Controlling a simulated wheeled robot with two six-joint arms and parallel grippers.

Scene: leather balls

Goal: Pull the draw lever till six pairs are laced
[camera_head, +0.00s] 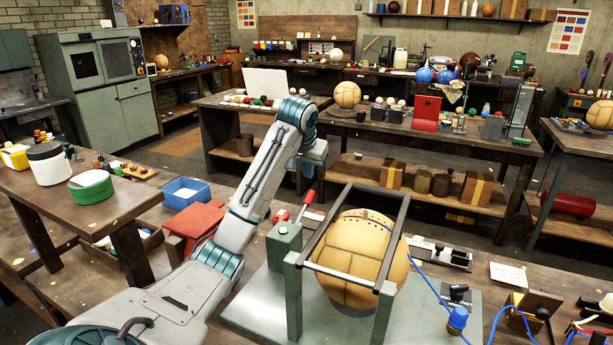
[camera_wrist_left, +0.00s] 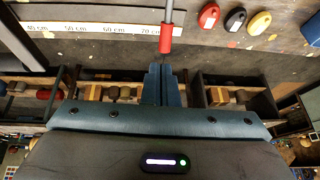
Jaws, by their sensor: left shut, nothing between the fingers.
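A tan leather ball (camera_head: 350,262) sits inside a dark metal frame (camera_head: 340,272) on the bench fixture. A row of small dark holes runs along its top, and a blue lace (camera_head: 430,285) leads from its right side to a blue spool (camera_head: 457,319). How many pairs are laced is too small to tell. The draw lever (camera_head: 308,197), with a red grip, stands behind the green box left of the frame. In the left wrist view the lever's red grip (camera_wrist_left: 166,37) lies just ahead of my shut left gripper (camera_wrist_left: 163,68), apparently apart. My right gripper is not in view.
A side table (camera_head: 115,215) with white and green tubs is at left. A blue bin (camera_head: 187,192) and a red box (camera_head: 195,222) lie between. A black block with a slider (camera_head: 440,254) is right.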

